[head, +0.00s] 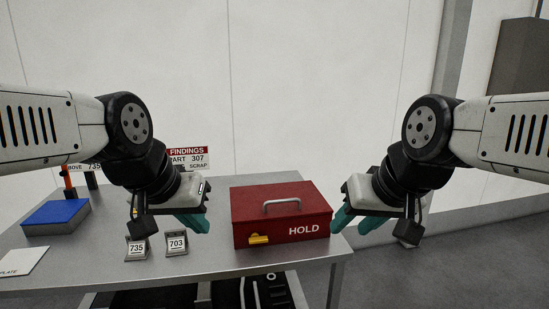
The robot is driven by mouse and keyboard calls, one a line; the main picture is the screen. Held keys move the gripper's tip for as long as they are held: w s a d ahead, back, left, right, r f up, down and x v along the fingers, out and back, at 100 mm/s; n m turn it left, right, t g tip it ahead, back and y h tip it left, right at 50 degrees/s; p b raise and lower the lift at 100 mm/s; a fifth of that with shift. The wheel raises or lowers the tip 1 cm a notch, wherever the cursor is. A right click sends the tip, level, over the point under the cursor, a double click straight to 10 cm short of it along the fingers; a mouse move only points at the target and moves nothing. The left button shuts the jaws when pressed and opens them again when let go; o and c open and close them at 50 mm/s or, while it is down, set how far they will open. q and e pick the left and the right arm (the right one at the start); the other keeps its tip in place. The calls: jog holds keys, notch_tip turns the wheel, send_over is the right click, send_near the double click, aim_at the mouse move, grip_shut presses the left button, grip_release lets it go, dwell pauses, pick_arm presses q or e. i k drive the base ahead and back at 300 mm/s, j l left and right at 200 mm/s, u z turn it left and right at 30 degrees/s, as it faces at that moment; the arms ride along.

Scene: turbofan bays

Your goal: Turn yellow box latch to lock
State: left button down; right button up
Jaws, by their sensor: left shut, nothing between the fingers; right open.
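A red box (280,209) marked HOLD stands on the grey table with its lid down and a grey handle on top. Its small yellow latch (259,239) is on the lower left of the front face and lies roughly level. My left gripper (202,226) is shut and empty, left of the box and apart from it. My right gripper (340,226) has teal fingers at the box's right front edge. It is open, and I cannot tell whether it touches the box.
Tags 735 (137,248) and 703 (177,242) stand on the table (220,268) left of the box. A blue-topped box (56,214) and a white plate (22,260) lie further left. A FINDINGS sign (188,153) stands behind. The table ends just right of the red box.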

aim_at(255, 238)
jog(key=k+j+z, duration=0.25)
jog(key=k+j, duration=0.4)
jog(key=k, duration=0.1)
